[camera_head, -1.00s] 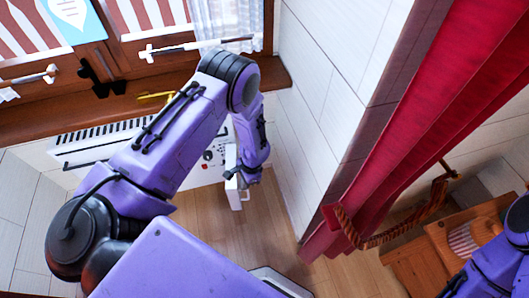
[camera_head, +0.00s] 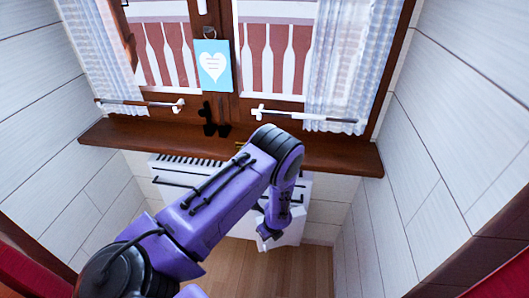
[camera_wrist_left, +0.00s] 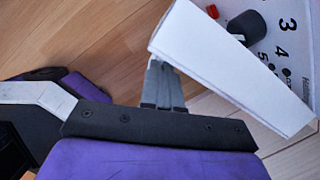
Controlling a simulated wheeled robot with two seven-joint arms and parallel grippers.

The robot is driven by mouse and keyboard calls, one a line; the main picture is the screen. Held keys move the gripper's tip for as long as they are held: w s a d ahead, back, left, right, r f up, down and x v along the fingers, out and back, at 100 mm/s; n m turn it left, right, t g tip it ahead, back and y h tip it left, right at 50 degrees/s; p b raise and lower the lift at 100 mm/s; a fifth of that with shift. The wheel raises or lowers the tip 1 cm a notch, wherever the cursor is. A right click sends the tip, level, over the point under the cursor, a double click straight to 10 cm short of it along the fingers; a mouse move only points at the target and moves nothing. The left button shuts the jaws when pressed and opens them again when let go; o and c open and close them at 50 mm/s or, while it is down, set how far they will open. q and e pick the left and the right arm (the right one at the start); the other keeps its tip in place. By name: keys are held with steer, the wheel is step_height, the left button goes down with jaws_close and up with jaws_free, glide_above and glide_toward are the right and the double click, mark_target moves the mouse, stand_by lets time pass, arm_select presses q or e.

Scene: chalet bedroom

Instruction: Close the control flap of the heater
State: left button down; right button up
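The white heater (camera_head: 296,197) stands under the window sill, partly hidden behind my left arm. Its control flap (camera_wrist_left: 228,66) stands open, sticking out as a white panel across the upper right of the left wrist view. Behind it shows part of the control panel (camera_wrist_left: 296,42) with black numbers, a dark knob and a red button. My left gripper (camera_wrist_left: 163,82) has its grey fingers together, with the tips at the flap's lower left edge; I cannot tell whether they touch. In the head view the left gripper (camera_head: 268,238) is low in front of the heater's right end. My right gripper is out of view.
A brown window sill (camera_head: 225,146) overhangs the heater. White panelled walls (camera_head: 455,110) close in on both sides. Wooden floor (camera_head: 262,270) is clear in front of the heater. Curtains and window handles are above.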

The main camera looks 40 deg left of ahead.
arm_select(q)
steer(key=shift+w+a+m+t+h+b, duration=0.15)
steer(key=shift+w+a+m, duration=0.35)
steer(key=shift+a+m, duration=0.25)
steer(key=shift+w+a+m+t+h+b, duration=0.1)
steer(key=shift+w+a+m+t, duration=0.1)
steer(key=shift+w+a+m, duration=0.55)
steer(key=shift+w+a+m+t+h+b, duration=0.15)
steer(key=shift+w+a+m, duration=0.25)
steer(key=shift+a, duration=0.5)
steer(key=shift+s, duration=0.1)
